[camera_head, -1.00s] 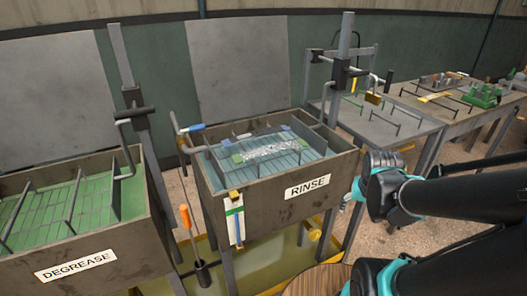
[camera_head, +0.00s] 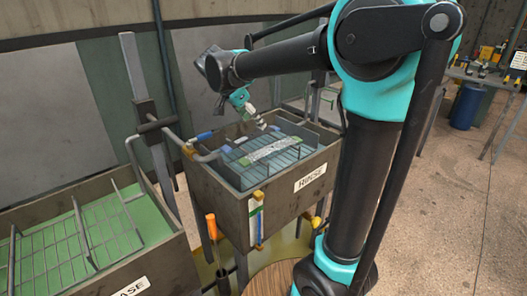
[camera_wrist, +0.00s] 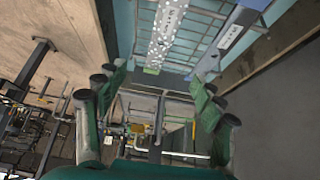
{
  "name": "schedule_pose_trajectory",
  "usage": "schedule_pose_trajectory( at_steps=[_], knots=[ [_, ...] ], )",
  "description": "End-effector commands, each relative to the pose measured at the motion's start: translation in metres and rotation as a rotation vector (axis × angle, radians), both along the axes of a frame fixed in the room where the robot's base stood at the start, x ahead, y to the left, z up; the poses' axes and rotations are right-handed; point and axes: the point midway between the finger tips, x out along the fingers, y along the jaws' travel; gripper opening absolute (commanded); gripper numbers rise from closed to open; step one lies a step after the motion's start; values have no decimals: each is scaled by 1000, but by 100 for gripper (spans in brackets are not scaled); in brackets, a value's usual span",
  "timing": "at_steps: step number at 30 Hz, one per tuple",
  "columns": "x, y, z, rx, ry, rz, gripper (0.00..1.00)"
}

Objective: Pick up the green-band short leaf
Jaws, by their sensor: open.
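The green-band short leaf (camera_head: 268,150) lies in the rinse tank (camera_head: 291,192), a pale speckled strip with green ends. In the wrist view the leaf (camera_wrist: 166,35) runs upward from the middle, its green end (camera_wrist: 152,70) near the space between my fingers. My gripper (camera_head: 259,122) is above the back left part of the tank. In the wrist view my gripper (camera_wrist: 158,82) has its fingers spread wide, with nothing between them. I cannot tell its exact height above the leaf.
A second leaf with bluish ends (camera_wrist: 229,42) lies to the right in the wrist view. Thin rack bars (camera_head: 296,150) and the tank walls surround the leaves. The degrease tank (camera_head: 97,233) stands at the left, and an orange-handled tool (camera_head: 211,224) is upright between the tanks.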

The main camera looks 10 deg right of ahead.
Motion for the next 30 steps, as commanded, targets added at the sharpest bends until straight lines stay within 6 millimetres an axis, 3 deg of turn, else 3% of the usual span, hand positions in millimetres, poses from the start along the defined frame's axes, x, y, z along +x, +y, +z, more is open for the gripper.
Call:
schedule_pose_trajectory(
  at_steps=[15, 24, 30],
  knots=[
    [29, -44, -82, 2, 1, 0, 68],
    [36, -53, -101, 2, 1, 2, 68],
    [45, -63, -126, 2, 1, 0, 68]
  ],
)
